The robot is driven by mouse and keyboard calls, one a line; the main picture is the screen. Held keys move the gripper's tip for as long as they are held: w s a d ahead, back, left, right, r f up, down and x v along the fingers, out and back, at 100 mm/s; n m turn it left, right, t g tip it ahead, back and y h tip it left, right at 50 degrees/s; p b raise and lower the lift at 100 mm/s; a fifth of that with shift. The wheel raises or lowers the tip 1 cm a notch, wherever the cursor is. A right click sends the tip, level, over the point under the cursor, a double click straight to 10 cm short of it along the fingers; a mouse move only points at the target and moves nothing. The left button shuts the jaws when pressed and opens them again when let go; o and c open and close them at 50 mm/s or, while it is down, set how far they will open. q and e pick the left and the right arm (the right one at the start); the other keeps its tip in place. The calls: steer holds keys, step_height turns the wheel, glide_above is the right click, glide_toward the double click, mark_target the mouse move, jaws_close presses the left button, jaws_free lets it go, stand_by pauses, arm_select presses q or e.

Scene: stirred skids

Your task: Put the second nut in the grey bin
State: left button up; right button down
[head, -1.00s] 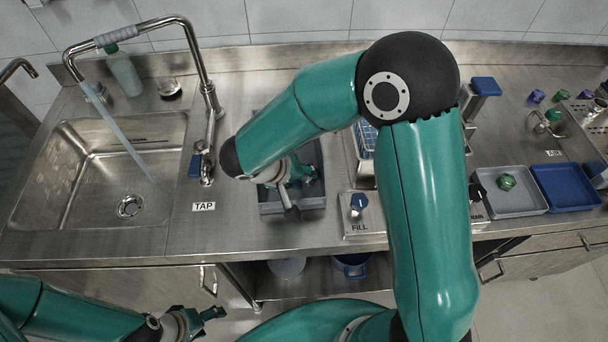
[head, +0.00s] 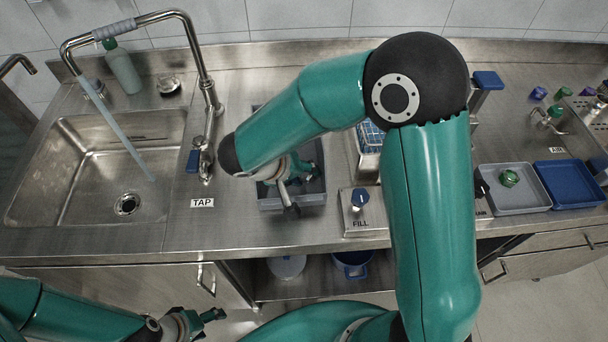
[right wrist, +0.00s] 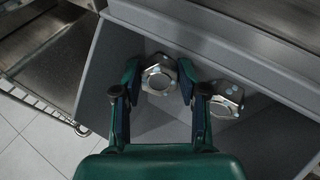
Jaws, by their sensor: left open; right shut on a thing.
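The grey bin (head: 312,200) stands on the steel counter, partly hidden under my right arm; its wall fills much of the right wrist view (right wrist: 225,42). My right gripper (head: 302,180) reaches down into the bin. In the right wrist view its fingers (right wrist: 158,82) are shut on a silver hex nut (right wrist: 148,84), low inside the bin. Another silver nut (right wrist: 232,92) lies in the bin, just right of the right finger. My left gripper (head: 212,316) is open and empty, low in front of the counter.
A sink (head: 90,190) with a tall tap is on the left. Further right are a grey tray (head: 512,202) holding a green knob-like piece and a blue tray (head: 570,184). A steel rack stands behind my right arm.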

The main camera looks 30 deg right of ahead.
steer(key=c, duration=1)
jaws_free()
steer(key=shift+s+f, duration=0.3)
steer(key=shift+f, duration=0.35)
steer(key=shift+o, duration=0.2)
steer(key=shift+w+f, duration=0.1)
steer(key=shift+w, duration=0.05)
steer(key=shift+d, duration=0.1)
steer(key=shift+r+p, duration=0.35)
steer(key=shift+p, duration=0.05)
steer(key=shift+r+p, duration=0.75)
steer(key=shift+p, duration=0.3)
steer(key=w+b+v, duration=0.1)
steer(key=b+v, duration=0.1)
steer(key=v, duration=0.9)
steer(key=shift+s+a+r, duration=0.25)
steer(key=shift+a, duration=0.1)
